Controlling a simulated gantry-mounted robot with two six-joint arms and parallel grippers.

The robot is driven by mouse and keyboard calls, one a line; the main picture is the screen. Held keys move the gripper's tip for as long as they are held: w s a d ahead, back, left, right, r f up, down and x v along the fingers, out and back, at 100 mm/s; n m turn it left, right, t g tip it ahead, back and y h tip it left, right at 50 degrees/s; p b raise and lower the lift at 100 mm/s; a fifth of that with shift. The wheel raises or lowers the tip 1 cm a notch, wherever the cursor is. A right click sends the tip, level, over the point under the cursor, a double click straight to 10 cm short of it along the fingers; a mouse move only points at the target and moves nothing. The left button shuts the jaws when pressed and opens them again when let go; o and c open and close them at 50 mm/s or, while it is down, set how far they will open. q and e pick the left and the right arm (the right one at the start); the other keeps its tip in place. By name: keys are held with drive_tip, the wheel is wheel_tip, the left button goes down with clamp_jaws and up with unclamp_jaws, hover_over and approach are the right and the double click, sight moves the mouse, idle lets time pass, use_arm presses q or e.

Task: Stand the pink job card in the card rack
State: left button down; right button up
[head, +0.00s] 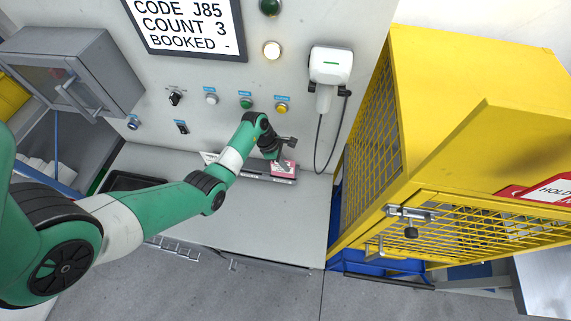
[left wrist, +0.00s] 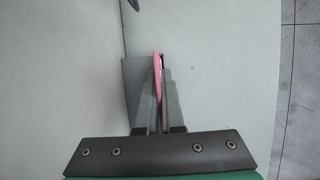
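The pink job card (head: 283,169) is at the right end of the card rack (head: 256,178), a low grey strip on the worktop. My left gripper (head: 281,158) is at the card from above. In the left wrist view the pink card (left wrist: 156,62) shows as a thin edge between the closed fingers (left wrist: 161,90), beside the grey rack (left wrist: 134,76). The card looks upright. The fingers hide its lower part, so I cannot tell whether it is seated in a slot. My right gripper is not in view.
A white card or paper (head: 209,157) is at the rack's left end. A panel with buttons (head: 246,103) and a corded scanner (head: 329,68) stands behind. A yellow mesh cage (head: 400,150) stands close on the right. The worktop (head: 270,225) in front is clear.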

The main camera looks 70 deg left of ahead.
use_arm(q)
drive_tip(key=shift+f, duration=0.35)
drive_tip(key=shift+f+b, duration=0.25)
drive_tip(key=shift+b, duration=0.15)
drive_tip(key=shift+f, duration=0.15)
drive_tip(key=shift+f+b, duration=0.4)
drive_tip(key=shift+f, duration=0.1)
drive_tip(key=shift+f, duration=0.15)
idle(0.4)
drive_tip(key=shift+f+b, duration=0.35)
drive_tip(key=shift+f, duration=0.05)
drive_tip(key=c, duration=1)
unclamp_jaws()
